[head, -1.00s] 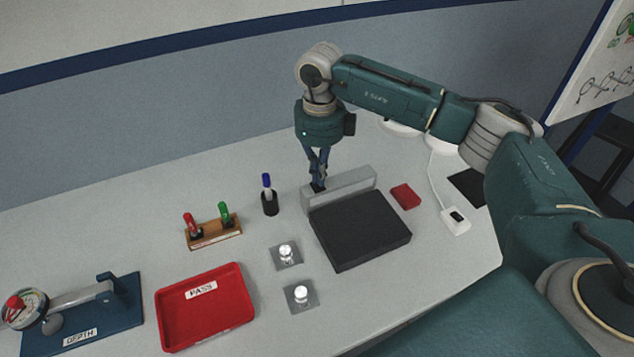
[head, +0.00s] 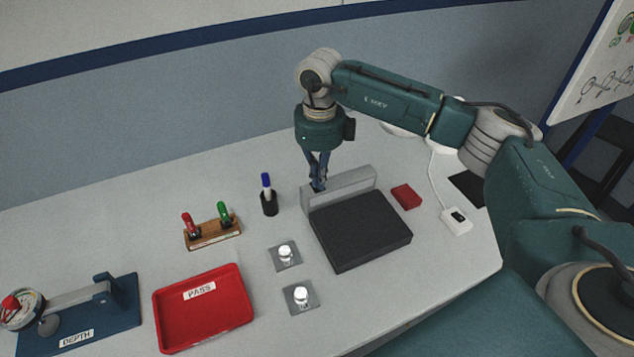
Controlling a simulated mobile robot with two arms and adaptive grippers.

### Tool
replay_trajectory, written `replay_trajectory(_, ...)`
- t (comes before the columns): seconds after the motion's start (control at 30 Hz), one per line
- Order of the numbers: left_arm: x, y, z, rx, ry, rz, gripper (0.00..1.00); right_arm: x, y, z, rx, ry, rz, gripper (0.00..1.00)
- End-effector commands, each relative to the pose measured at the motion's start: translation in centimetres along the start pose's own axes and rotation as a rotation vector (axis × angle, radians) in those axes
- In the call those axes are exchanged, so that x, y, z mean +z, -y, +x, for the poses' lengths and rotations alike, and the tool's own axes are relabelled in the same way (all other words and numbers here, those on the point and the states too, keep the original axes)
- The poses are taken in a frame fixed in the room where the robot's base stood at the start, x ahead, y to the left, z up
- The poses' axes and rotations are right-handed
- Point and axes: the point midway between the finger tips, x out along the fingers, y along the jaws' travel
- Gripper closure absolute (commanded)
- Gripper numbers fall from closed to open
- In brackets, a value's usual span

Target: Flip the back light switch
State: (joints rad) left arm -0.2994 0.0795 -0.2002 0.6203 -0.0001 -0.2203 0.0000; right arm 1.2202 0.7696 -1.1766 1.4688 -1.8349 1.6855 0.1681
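The right gripper (head: 319,187) points down at the left end of a grey upright bar (head: 345,190). Its fingers come together at the tips, with nothing seen between them. The tips overlap the bar's top edge in the head view; I cannot tell if they touch it. The bar stands along the back edge of a flat black slab (head: 362,232). I see no clear switch on the bar; the gripper covers its left end. A small white switch box (head: 456,220) with a dark button lies on the right, on a white cable. The left gripper is not in view.
A red block (head: 406,196) lies right of the slab. Left are two grey plates (head: 285,256) with shiny parts, a pen cup (head: 269,206), a wooden rack (head: 213,236), a red PASS tray (head: 205,317) and a blue DEPTH gauge base (head: 118,317). Table between them is clear.

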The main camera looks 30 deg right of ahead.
Motion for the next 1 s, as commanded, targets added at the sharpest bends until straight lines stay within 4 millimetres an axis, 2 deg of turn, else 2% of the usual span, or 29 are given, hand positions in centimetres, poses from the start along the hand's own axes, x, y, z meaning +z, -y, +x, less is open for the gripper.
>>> replay_trajectory(0.23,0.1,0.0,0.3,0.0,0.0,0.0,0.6,0.0,0.0,0.5,0.0,0.0,0.0,1.0)
replay_trajectory(0.43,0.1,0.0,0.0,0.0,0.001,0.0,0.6,0.0,0.0,0.1,0.001,-0.002,0.0,1.0)
replay_trajectory(1.0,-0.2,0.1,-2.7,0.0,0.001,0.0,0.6,0.0,0.0,-4.5,0.0,0.001,0.0,1.0)
